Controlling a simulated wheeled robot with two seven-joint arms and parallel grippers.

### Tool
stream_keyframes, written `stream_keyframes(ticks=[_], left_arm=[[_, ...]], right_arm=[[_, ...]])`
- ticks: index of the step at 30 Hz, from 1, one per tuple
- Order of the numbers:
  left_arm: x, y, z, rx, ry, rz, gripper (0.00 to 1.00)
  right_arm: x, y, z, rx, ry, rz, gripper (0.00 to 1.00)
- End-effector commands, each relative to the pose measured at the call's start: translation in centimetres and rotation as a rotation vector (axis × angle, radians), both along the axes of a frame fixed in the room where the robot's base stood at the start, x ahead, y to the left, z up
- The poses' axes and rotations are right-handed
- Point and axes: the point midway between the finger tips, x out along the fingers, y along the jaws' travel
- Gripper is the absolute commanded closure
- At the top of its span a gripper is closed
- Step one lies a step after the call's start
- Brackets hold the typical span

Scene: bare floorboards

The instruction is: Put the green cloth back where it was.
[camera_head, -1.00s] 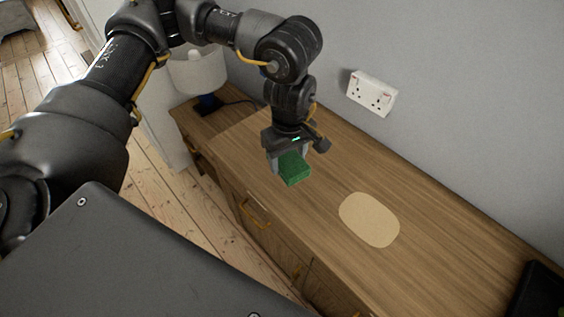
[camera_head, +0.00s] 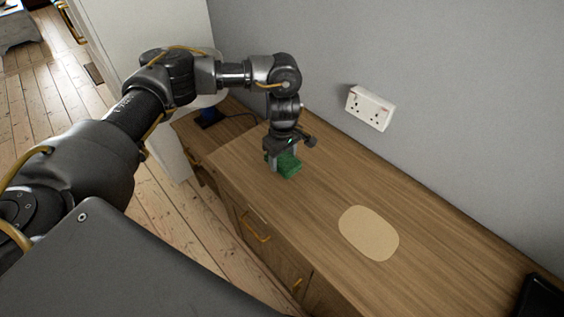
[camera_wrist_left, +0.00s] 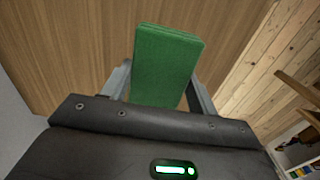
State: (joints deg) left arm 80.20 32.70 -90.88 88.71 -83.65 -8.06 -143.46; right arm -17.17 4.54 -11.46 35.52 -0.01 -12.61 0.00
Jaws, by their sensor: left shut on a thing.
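The green cloth (camera_head: 289,167) is a small folded block, held in my left gripper (camera_head: 281,165) low over the far left part of the wooden cabinet top. I cannot tell whether its underside touches the wood. In the left wrist view the green cloth (camera_wrist_left: 168,62) sits between the two fingers of my left gripper (camera_wrist_left: 160,92), which are shut on it, and it sticks out beyond them. My right gripper is not in view.
A beige rounded mat (camera_head: 369,233) lies on the cabinet top (camera_head: 330,195), right of the cloth. A white double socket (camera_head: 369,108) is on the grey wall behind. A black object (camera_head: 541,297) is at the lower right. The top between cloth and mat is clear.

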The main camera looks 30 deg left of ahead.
Motion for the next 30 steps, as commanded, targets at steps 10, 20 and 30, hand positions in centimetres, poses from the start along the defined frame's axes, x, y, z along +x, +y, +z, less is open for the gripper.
stream_keyframes(ticks=[10, 20, 30], left_arm=[[1.1, 0.7, -1.6, -0.001, -0.001, -0.001, 0.62], [1.4, 1.0, -5.0, -0.001, 0.001, 0.000, 0.62], [1.4, 1.0, -5.4, 0.000, -0.001, -0.002, 0.62]], right_arm=[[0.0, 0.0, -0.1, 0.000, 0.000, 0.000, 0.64], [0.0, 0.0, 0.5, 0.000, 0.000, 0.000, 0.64], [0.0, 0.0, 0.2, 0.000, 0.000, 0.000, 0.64]])
